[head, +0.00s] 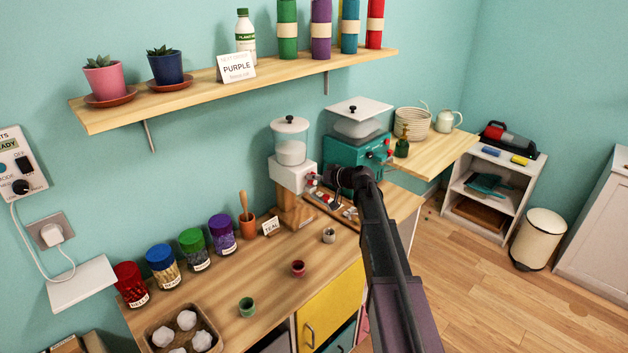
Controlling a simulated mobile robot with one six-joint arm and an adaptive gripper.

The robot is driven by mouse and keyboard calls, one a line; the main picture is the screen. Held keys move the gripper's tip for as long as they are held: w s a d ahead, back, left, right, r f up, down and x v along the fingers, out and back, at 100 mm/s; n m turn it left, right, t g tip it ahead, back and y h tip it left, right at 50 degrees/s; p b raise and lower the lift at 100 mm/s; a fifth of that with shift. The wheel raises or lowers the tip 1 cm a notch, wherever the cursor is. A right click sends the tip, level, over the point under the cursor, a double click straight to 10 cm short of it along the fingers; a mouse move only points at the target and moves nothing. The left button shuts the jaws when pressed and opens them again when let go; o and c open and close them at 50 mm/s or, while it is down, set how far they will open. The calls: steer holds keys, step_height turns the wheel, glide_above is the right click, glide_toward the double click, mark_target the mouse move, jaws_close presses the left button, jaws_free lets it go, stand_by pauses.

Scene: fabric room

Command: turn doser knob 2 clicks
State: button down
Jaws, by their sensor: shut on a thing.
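The doser (292,172) is a white box on a wooden post at the back of the bench, with a clear lidded hopper on top holding pale material. Its knob is on the right-hand front side and is mostly hidden by my gripper, so its angle cannot be read. My arm reaches up from the lower right. My gripper (316,183) is at the doser's front, shut on the knob; the fingers look small and partly hidden here.
A teal machine (345,154) with a clear hopper stands close behind my wrist. Colored jars line the wall side. A shelf (240,82) hangs above.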

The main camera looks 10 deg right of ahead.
steer(key=m+y+b, duration=0.1)
steer(key=m, duration=0.1)
steer(key=m+y+b, duration=0.1)
steer(key=m+b, duration=0.1)
steer(key=shift+w+d+f+m+g+y, duration=0.1)
steer(key=shift+f+m+g+y, duration=0.3)
steer(key=m+y+b, duration=0.1)
steer(key=m+b, duration=0.1)
steer(key=shift+m, duration=0.3)
steer(key=shift+m+t+y+b, duration=0.4)
steer(key=shift+m+y+b, duration=0.3)
steer(key=shift+m, duration=0.4)
steer(key=c, duration=0.7)
jaws_free()
steer(key=shift+c, duration=0.2)
steer(key=shift+d, duration=0.1)
steer(key=v, duration=1.1)
steer(key=shift+d, duration=0.4)
